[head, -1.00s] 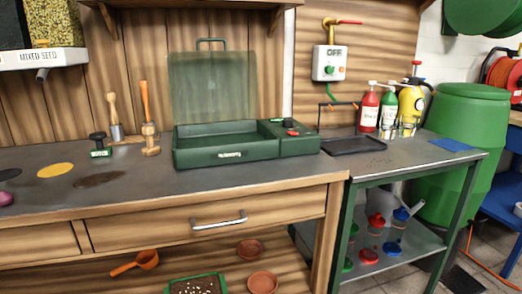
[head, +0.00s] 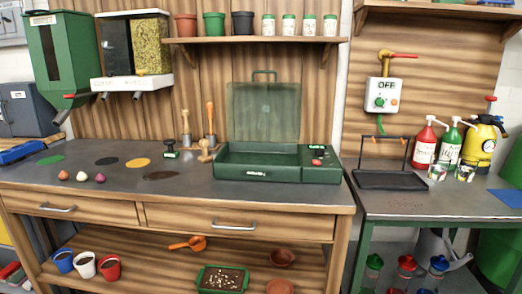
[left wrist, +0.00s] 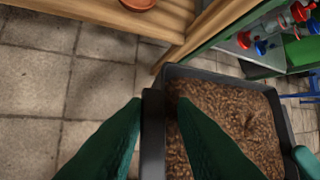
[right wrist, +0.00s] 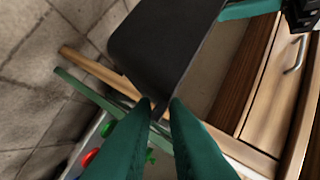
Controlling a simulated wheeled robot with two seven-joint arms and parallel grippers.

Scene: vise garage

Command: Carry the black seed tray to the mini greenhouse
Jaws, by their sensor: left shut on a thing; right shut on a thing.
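The black seed tray, filled with brown soil, shows in the left wrist view (left wrist: 226,78) and from its dark outer side in the right wrist view (right wrist: 160,45). My left gripper (left wrist: 160,101) is shut on one rim of it. My right gripper (right wrist: 160,103) is shut on the tray's opposite edge. The tray is held above the tiled floor in front of the furniture. Neither gripper nor the held tray shows in the head view. The green mini greenhouse (head: 262,172) stands on the workbench with its clear lid (head: 262,112) raised.
The workbench (head: 110,195) has free top left of the greenhouse, with stamps and dibbers (head: 204,150) close by. A side table (head: 440,205) at right holds a black drip tray (head: 390,180) and bottles (head: 424,146). A planted green tray (head: 222,278) sits on the lower shelf.

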